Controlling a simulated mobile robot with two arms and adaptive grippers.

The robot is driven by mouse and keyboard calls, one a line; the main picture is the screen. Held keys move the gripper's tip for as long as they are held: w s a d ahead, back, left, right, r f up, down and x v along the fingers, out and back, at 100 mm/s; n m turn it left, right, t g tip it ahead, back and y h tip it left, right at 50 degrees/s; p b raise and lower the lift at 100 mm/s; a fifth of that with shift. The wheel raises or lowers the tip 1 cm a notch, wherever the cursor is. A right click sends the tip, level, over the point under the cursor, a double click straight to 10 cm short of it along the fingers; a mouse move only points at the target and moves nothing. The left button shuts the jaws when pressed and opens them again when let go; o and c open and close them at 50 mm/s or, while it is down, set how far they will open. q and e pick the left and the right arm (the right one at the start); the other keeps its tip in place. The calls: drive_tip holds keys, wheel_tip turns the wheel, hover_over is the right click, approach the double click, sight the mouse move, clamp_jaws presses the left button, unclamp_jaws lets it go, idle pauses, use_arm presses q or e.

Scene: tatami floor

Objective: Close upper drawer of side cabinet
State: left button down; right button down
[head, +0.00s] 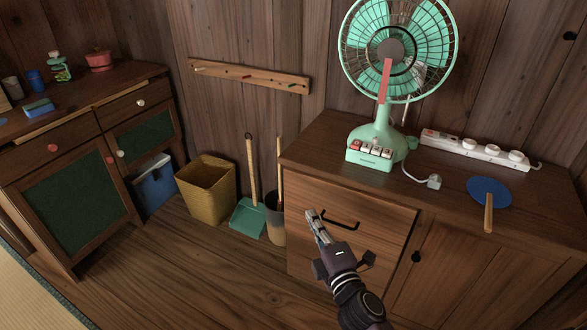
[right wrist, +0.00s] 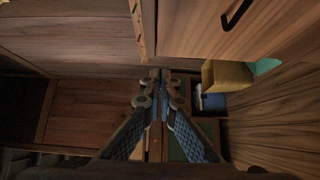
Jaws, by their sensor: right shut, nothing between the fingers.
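The side cabinet (head: 318,138) is the brown wooden one at the right, with a fan on top. Its upper drawer (head: 385,214) has a black bar handle (head: 340,219); its front looks nearly flush, but I cannot tell if a small gap is left. My right gripper (head: 311,214) is shut and empty, in front of the drawer front, left of the handle. In the right wrist view its fingertips (right wrist: 160,75) are together, and the drawer front (right wrist: 195,25) with part of its handle (right wrist: 236,14) shows at the upper right. My right gripper partly hides the lower drawer. My left gripper is not in view.
A green fan (head: 375,135), a power strip (head: 475,150) and a blue round fan (head: 489,190) are on the cabinet top. A yellow bin (head: 207,190), dustpan (head: 248,217) and blue bin (head: 153,187) stand left on the floor. Another cabinet (head: 70,205) stands far left. The middle floor is clear.

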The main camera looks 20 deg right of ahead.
approach(303, 177)
drive_tip(key=w+a, duration=0.2)
drive_tip(key=w, duration=0.2)
drive_tip(key=shift+w+d+r, duration=0.1)
drive_tip(key=shift+w+d, duration=0.4)
drive_tip(key=shift+d, duration=0.35)
drive_tip(key=shift+w+d+b, duration=0.25)
drive_tip(key=shift+d+b, duration=0.05)
drive_tip(key=shift+w+d, duration=0.1)
drive_tip(key=shift+d, duration=0.05)
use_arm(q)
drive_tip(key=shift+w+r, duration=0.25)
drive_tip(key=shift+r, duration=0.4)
